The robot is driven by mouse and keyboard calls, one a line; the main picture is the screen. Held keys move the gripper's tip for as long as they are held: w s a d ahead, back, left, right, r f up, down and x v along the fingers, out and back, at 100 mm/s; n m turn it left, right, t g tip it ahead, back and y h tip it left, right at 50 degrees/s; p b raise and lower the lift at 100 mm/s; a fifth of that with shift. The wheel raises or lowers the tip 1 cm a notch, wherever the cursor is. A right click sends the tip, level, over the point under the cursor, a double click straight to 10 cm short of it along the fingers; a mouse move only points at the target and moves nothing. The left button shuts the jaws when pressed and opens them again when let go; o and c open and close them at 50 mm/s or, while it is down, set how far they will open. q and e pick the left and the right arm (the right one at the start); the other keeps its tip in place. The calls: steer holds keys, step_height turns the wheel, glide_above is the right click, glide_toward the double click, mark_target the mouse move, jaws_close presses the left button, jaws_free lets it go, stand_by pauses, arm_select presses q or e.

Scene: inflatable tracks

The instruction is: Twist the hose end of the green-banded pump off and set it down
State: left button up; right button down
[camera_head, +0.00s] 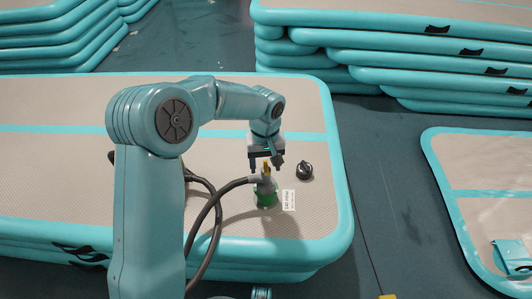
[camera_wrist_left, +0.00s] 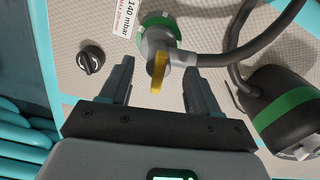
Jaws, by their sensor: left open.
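The grey hose end (camera_head: 257,181) sits on a green valve ring (camera_head: 266,198) on the beige track top. It has a yellow lever (camera_wrist_left: 157,76) and a dark hose (camera_wrist_left: 235,45) running off it. In the left wrist view the hose end (camera_wrist_left: 156,44) meets the green ring (camera_wrist_left: 158,20). The black pump with a green band (camera_wrist_left: 285,108) lies to the right there. My left gripper (camera_wrist_left: 158,88) is open, its fingers to either side of the yellow lever with gaps. In the head view the left gripper (camera_head: 266,160) is just above the hose end. My right gripper is not in view.
A black cap (camera_head: 304,171) and a white label reading 140 mbar (camera_head: 289,200) are close to the valve. The track's teal edge (camera_head: 338,190) is to the right. Stacked tracks (camera_head: 400,60) stand behind.

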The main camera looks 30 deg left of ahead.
mark_target(260, 178)
arm_select(q)
steer(key=shift+f, duration=1.25)
jaws_close()
steer(key=shift+w+f+n+b, duration=0.1)
steer(key=shift+n+b, duration=0.6)
steer(key=shift+n, duration=0.4)
steer(key=n, duration=0.3)
steer(key=shift+n+b, duration=0.45)
steer(key=shift+n, duration=0.15)
steer(key=n, duration=0.2)
steer(key=shift+n+b, duration=0.35)
steer(key=shift+n, duration=0.65)
